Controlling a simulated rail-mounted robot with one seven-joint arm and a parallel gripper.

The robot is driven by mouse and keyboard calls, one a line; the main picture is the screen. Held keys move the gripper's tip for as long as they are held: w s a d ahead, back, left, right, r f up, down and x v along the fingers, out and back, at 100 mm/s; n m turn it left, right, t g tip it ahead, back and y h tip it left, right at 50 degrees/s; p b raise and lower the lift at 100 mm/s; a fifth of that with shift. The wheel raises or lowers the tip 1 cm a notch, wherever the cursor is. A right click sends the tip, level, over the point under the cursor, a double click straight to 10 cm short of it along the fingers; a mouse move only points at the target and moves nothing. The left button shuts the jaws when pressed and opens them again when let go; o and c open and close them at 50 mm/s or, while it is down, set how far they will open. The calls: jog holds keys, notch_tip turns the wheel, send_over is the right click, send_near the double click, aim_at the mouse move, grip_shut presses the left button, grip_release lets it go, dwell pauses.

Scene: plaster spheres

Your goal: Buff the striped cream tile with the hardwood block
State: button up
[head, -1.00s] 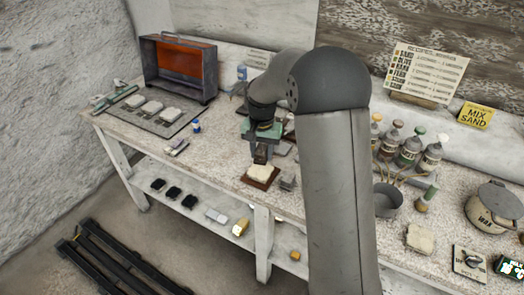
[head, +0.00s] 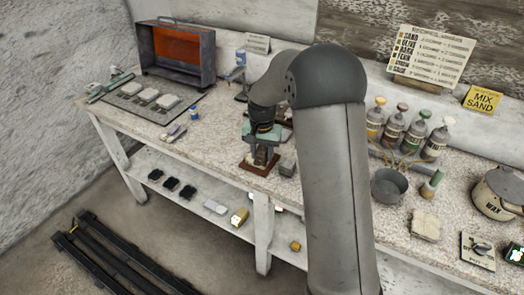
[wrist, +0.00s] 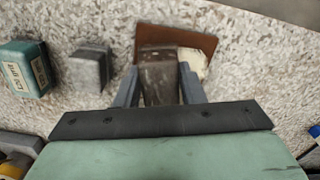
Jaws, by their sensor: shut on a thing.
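My gripper (head: 262,152) is shut on a dark brown-grey block (wrist: 158,76), apparently the hardwood block, which stands between the two grey fingers in the wrist view. The block is over a brown board (wrist: 196,41) with a cream tile (wrist: 196,63) on it. In the wrist view the tile shows only to the right of the block and behind the right finger; its stripes cannot be made out. In the head view the board (head: 252,168) shows under my gripper, and the tile is almost wholly hidden. Whether the block touches the tile I cannot tell.
A grey block (wrist: 90,68) and a green grit-labelled block (wrist: 27,66) lie left of the board in the wrist view. A grey pot (head: 389,187) and several bottles stand right of my arm. A mat with pale tiles (head: 141,108) lies at the left.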

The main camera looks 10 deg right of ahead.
jog(key=shift+f, duration=0.15)
dwell(0.5)
jog(key=shift+w, duration=0.1)
jog(key=shift+w+d, duration=0.25)
jog(key=shift+w, duration=0.1)
jog(key=shift+w+d, duration=0.2)
jog(key=shift+w, duration=0.2)
jog(key=shift+s+a+b, duration=0.25)
jog(key=shift+s+a, duration=0.2)
jog(key=shift+s, duration=0.4)
jog(key=shift+s+a+b, duration=0.25)
jog(key=shift+s+a, duration=0.15)
jog(key=shift+s, duration=0.4)
jog(key=shift+w+d+p, duration=0.3)
jog(key=shift+w+d, duration=0.15)
jog(key=shift+w, duration=0.35)
jog(key=shift+w+d+p, duration=0.25)
jog(key=shift+w+d, duration=0.15)
jog(key=shift+w, duration=0.4)
jog(key=shift+s+a+b, duration=0.3)
jog(key=shift+s+a, duration=0.15)
jog(key=shift+s, duration=0.35)
jog(key=shift+s+a+b, duration=0.25)
jog(key=shift+s+a, duration=0.15)
jog(key=shift+s, duration=0.4)
